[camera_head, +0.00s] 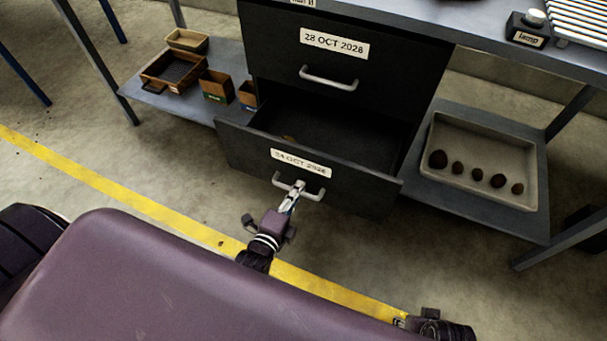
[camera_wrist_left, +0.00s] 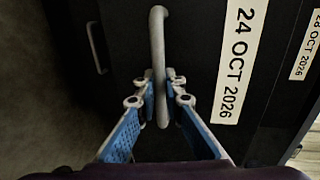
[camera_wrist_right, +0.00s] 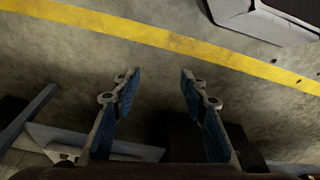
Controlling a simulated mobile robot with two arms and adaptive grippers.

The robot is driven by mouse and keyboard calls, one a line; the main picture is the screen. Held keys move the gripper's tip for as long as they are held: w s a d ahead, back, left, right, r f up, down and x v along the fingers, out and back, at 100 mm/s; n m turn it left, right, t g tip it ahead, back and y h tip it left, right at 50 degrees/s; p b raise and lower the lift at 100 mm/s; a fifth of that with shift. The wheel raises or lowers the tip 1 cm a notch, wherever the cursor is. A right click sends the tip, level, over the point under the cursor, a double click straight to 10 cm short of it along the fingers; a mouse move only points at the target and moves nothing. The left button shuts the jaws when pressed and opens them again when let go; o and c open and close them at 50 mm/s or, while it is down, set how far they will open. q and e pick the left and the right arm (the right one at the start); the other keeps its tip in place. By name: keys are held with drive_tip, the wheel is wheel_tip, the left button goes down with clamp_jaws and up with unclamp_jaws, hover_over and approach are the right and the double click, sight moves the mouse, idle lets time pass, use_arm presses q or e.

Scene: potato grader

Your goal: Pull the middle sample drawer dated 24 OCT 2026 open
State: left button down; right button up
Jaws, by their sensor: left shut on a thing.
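The dark drawer dated 24 OCT 2026 (camera_head: 355,190) stands pulled out of the cabinet, and its inside shows. Its white label (camera_wrist_left: 240,55) reads clearly in the left wrist view. My left gripper (camera_head: 297,188) is shut on the drawer's grey bar handle (camera_head: 313,194); in the left wrist view the handle (camera_wrist_left: 157,40) passes between its blue-padded fingers. My right gripper (camera_wrist_right: 156,82) is open and empty over the floor, away from the drawer.
Above is a shut drawer labelled 28 OCT (camera_head: 385,68). Another handle (camera_wrist_left: 97,48) shows in the left wrist view. A side shelf holds wooden boxes (camera_head: 175,68); another holds a tray (camera_head: 500,142) of several potatoes. A yellow line (camera_head: 110,185) crosses the floor.

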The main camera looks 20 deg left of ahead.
use_arm(q)
drive_tip(key=f+p+v, duration=0.1)
drive_tip(key=p+v, duration=0.1)
drive_tip(key=v, duration=0.6)
drive_tip(key=shift+s+f, duration=0.4)
use_arm(e)
drive_tip(key=s+f, duration=0.4)
drive_tip(key=f, duration=0.5)
drive_tip(key=shift+s+d+g, duration=0.25)
drive_tip(key=shift+g, duration=0.05)
use_arm(q)
drive_tip(key=c, duration=2.3)
unclamp_jaws()
drive_tip(key=v, duration=1.2)
drive_tip(key=shift+d, duration=0.1)
drive_tip(key=shift+w, duration=0.1)
